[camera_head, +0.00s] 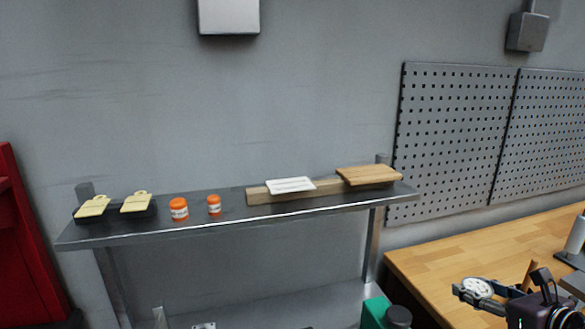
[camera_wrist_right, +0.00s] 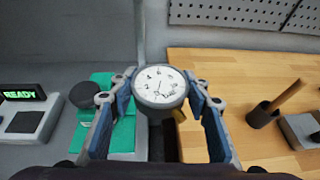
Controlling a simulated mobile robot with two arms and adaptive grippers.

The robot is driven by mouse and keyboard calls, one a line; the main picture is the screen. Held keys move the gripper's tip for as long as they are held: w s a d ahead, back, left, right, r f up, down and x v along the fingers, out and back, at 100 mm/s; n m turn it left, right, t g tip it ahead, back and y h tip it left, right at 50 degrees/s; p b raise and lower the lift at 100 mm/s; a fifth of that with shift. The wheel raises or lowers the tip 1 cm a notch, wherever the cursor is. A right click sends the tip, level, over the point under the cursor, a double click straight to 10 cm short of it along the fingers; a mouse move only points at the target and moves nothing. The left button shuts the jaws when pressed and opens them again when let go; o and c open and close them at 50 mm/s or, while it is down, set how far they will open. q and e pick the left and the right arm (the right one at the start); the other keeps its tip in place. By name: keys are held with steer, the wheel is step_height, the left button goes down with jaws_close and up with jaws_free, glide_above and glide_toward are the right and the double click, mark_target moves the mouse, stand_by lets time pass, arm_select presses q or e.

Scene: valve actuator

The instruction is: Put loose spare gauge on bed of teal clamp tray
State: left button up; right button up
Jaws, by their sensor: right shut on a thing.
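The spare gauge (camera_wrist_right: 160,86), round with a white dial, is between the blue-grey fingers of my right gripper (camera_wrist_right: 161,92), which is shut on it. In the head view the gauge (camera_head: 478,287) is at the lower right, held above the bench with its dial facing up. The teal clamp tray (camera_wrist_right: 123,135) lies left of and below the gauge in the wrist view, with a black knob. Part of it (camera_head: 373,314) shows at the head view's bottom edge. The gauge hides part of what lies beneath. Grey metal parts, possibly my left gripper (camera_head: 181,320), barely show.
A wooden bench (camera_head: 445,248) fills the right side, with a dark cup (camera_wrist_right: 262,115) holding a wooden handle. A READY display (camera_wrist_right: 22,95) stands at the left in the wrist view. A pegboard (camera_head: 455,140) is behind.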

steer(key=s+a+f+n+g+y, duration=0.2)
steer(key=s+a+n+g+y, duration=0.5)
steer(key=s+a, duration=1.2)
steer(key=w+a+f+n+g+y+b, duration=0.1)
steer(key=w+a+n+g+y+b, duration=0.25)
steer(key=a+b, duration=0.6)
steer(key=shift+n+t, duration=0.75)
steer(key=f, duration=0.6)
steer(key=a+f, duration=0.1)
steer(key=f, duration=1.2)
steer(key=shift+w+a, duration=0.3)
steer(key=shift+w, duration=0.05)
steer(key=shift+f+h, duration=0.25)
steer(key=o, duration=1.3)
steer(key=shift+f, duration=0.15)
